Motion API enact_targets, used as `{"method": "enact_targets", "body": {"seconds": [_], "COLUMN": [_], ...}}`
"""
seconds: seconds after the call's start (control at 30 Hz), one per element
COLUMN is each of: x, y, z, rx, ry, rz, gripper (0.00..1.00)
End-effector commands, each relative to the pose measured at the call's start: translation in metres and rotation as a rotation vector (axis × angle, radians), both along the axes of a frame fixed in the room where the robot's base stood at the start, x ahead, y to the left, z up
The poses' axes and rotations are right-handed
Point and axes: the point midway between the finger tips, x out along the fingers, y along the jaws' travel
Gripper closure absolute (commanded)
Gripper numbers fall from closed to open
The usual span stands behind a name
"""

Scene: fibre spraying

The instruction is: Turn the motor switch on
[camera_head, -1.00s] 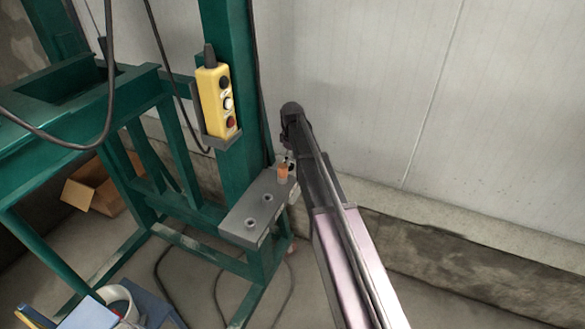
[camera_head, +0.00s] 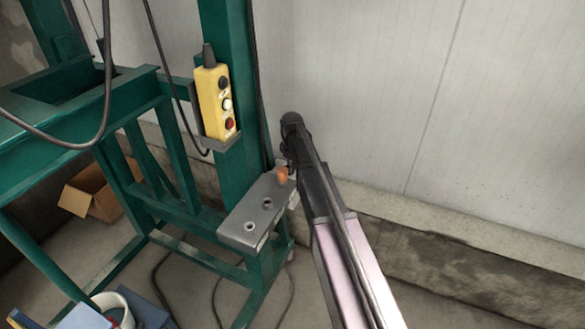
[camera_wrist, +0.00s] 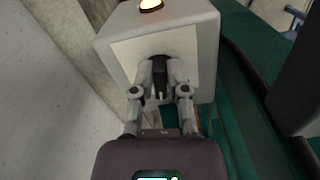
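In the wrist view, a pale grey switch box (camera_wrist: 197,38) fills the upper middle. A glowing orange and white lamp (camera_wrist: 151,5) is on top, cut by the frame edge. A black switch knob (camera_wrist: 159,78) stands out from its front face. The fingers of my gripper (camera_wrist: 160,84) are on both sides of the knob and look closed on it; the exact contact is hard to see. In the head view, my arm reaches up beside the green post, and its gripper is mostly hidden there. I cannot make out the knob in that view.
A green steel frame (camera_head: 237,100) stands at left, carrying a yellow push-button pendant (camera_head: 216,103) and a grey bracket (camera_head: 240,215) with holes. Cables hang from above. A pale wall (camera_head: 380,90) is behind my arm.

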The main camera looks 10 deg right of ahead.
Motion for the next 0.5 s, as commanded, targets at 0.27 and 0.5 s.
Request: {"method": "enact_targets", "body": {"seconds": [0.27, 0.5], "x": [-0.0006, -0.0017], "y": [0.0007, 0.0018], "z": [-0.0001, -0.0002], "rx": [0.001, 0.002], "ry": [0.001, 0.002], "rz": [-0.003, -0.094], "gripper": [1.00, 1.00]}}
